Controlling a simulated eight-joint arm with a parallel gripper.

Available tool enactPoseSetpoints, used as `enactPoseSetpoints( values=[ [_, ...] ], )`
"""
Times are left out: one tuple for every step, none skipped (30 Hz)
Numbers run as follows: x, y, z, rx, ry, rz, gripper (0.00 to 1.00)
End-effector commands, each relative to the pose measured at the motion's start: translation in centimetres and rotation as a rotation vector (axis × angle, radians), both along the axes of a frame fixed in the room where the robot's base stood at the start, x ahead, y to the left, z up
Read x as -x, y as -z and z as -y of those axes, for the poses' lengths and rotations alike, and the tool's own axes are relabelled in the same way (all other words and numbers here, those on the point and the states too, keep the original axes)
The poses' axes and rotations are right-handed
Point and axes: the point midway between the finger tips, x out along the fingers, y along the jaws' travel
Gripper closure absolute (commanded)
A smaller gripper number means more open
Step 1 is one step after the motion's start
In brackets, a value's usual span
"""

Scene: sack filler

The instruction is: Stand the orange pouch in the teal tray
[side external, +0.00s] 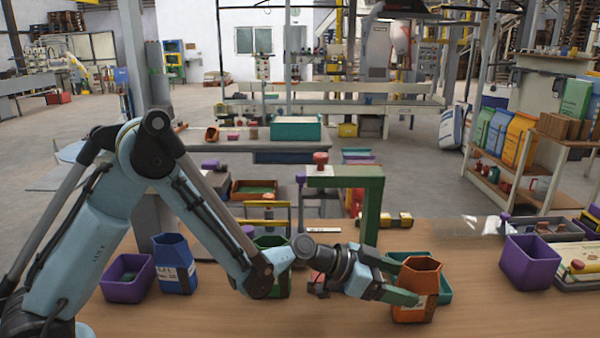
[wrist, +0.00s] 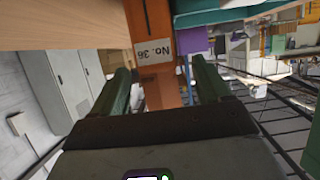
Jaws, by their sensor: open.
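The orange pouch (side external: 418,285) stands upright on the wooden table, at right of centre in the side view. In the wrist view the pouch (wrist: 153,45) shows between the fingers with a white label reading "No. 36", upside down. My gripper (side external: 402,281) is open, with its green fingers at the pouch's left side. In the wrist view my gripper (wrist: 161,69) has one finger on each side of the pouch, with gaps visible. The teal tray (side external: 445,289) is just behind the pouch and partly hidden by it; its edge also shows in the wrist view (wrist: 225,13).
A green post with an overhanging arm (side external: 372,205) stands behind my wrist. A blue pouch (side external: 174,265) and another purple bin (side external: 127,279) are at left. The front table area is clear.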

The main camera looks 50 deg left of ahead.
Motion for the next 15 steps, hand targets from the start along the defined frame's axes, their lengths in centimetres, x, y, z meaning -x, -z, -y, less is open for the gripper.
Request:
enactPoseSetpoints(
  values=[
    [-0.4, 0.2, 0.6, 0.0, 0.002, 0.0, 0.23],
    [-0.8, 0.3, 0.9, -0.001, 0.003, 0.001, 0.23],
    [-1.2, 0.4, 1.4, -0.001, 0.003, 0.001, 0.23],
    [-1.5, 0.5, 1.8, -0.001, 0.003, 0.001, 0.23],
    [-1.8, 0.7, 2.0, 0.0, 0.002, 0.0, 0.23],
    [-2.1, 0.9, 2.3, -0.001, 0.001, 0.0, 0.23],
    [-2.3, 1.0, 2.5, -0.001, 0.0, 0.0, 0.23],
    [-2.5, 1.1, 2.6, -0.002, 0.0, 0.001, 0.23],
    [-2.7, 1.2, 2.8, -0.002, -0.001, 0.0, 0.23],
    [-2.8, 1.3, 2.9, -0.002, -0.001, 0.0, 0.23],
    [-2.9, 1.3, 3.0, -0.001, -0.002, 0.0, 0.23],
    [-3.0, 1.4, 3.0, -0.001, -0.002, 0.0, 0.23],
    [-3.0, 1.4, 3.1, -0.002, -0.003, 0.0, 0.23],
    [-3.0, 1.4, 3.1, -0.002, -0.003, 0.0, 0.23],
    [-3.0, 1.4, 3.1, -0.002, -0.003, 0.0, 0.23]
  ],
)
